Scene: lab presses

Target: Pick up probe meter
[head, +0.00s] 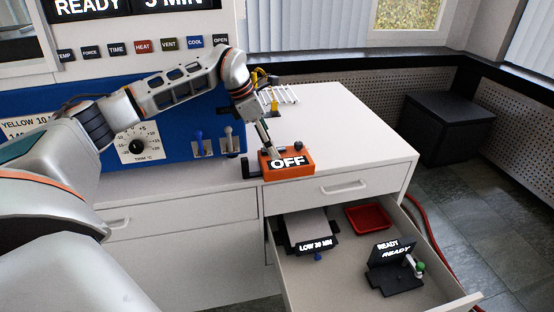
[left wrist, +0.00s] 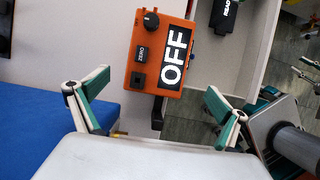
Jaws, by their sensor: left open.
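The probe meter is an orange box (head: 287,163) with a white OFF display, lying on the counter's front edge above the open drawer. In the left wrist view the meter (left wrist: 160,52) shows a black knob, a ZERO label and a dark socket. My left gripper (head: 268,146) reaches down at the meter from above. In the left wrist view its green-padded fingers (left wrist: 157,84) are spread wide, one on each side of the meter's near end, with nothing held. White and green parts at the right edge of that view may be my right gripper, but this is unclear.
The open drawer (head: 345,282) holds a LOW 30 MIN device (head: 311,246), a red tray (head: 368,217) and a black READY device (head: 395,275). A blue panel (head: 112,176) with levers stands at left. A wire rack (head: 280,95) is behind; the counter's right side is clear.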

